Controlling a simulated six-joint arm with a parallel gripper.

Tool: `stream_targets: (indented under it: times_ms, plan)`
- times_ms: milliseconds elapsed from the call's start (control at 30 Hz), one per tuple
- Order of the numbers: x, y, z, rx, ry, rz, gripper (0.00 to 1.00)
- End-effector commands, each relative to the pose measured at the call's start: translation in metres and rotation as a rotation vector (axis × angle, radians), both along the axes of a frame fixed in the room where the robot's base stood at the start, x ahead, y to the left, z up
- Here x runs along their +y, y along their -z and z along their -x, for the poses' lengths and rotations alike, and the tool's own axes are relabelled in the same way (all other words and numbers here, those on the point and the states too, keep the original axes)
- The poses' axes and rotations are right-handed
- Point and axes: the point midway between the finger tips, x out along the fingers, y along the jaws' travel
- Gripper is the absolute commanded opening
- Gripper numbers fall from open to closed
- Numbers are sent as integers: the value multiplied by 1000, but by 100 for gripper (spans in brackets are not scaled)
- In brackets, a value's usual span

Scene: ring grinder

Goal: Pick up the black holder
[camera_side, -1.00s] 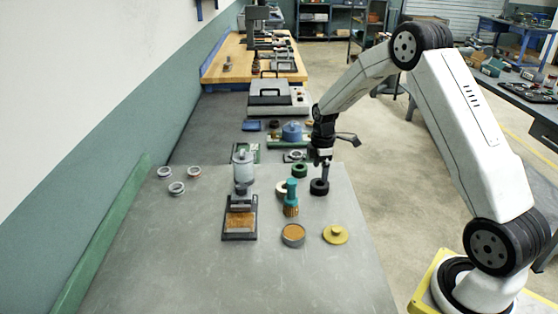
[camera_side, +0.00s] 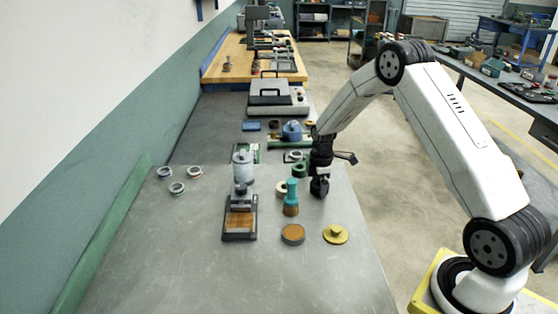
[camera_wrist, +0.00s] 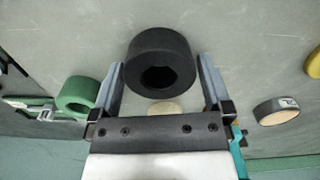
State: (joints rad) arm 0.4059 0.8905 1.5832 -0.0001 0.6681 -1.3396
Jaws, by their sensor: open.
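The black holder is a short, thick black ring with a hole. In the wrist view the holder (camera_wrist: 160,62) sits between the tips of my two open fingers, with a narrow gap showing on each side. In the side view the black holder (camera_side: 319,188) stands on the grey table, mostly covered by my gripper. My gripper (camera_wrist: 161,85) is open in the wrist view, and in the side view my gripper (camera_side: 321,180) is down low at the holder. Whether the fingers touch it is not clear.
A teal-handled brush (camera_side: 291,198) stands nearby. The table's right front is clear.

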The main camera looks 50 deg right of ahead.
Motion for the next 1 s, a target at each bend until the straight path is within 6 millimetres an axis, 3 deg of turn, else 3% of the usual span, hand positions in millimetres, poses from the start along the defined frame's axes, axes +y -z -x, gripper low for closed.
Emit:
stream_targets:
  times_ms: [467, 500, 733, 1000]
  plan:
    - [0, 1, 0, -1, 0, 1, 100]
    - [0, 1, 0, -1, 0, 1, 97]
    - [0, 1, 0, -1, 0, 1, 25]
    - [0, 0, 0, -1, 0, 1, 25]
